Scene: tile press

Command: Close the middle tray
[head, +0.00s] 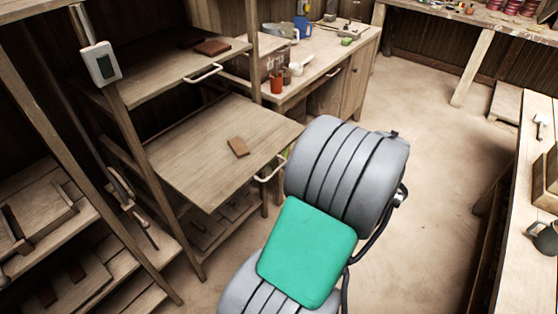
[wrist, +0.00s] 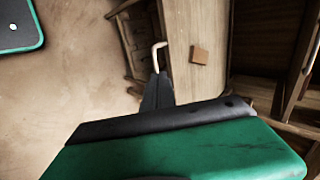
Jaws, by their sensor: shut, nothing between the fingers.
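The middle tray (head: 200,165) is a wooden board pulled well out of the rack, with a small brown tile (head: 237,147) on it. Its pale handle (head: 270,170) is on the front edge, beside my arm. In the wrist view the tray (wrist: 195,80) stands upright in the picture, with the tile (wrist: 200,55) and the curved handle (wrist: 157,55). My gripper (wrist: 157,78) is shut and empty, its dark fingertips at the near end of the handle. I cannot tell whether they touch.
An upper tray (head: 165,78) with a brown block (head: 212,47) and its own handle is above, also partly out. A lower shelf (head: 215,222) lies beneath. A workbench (head: 325,50) with pots and a cup stands behind. Open floor (head: 435,150) lies to the right.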

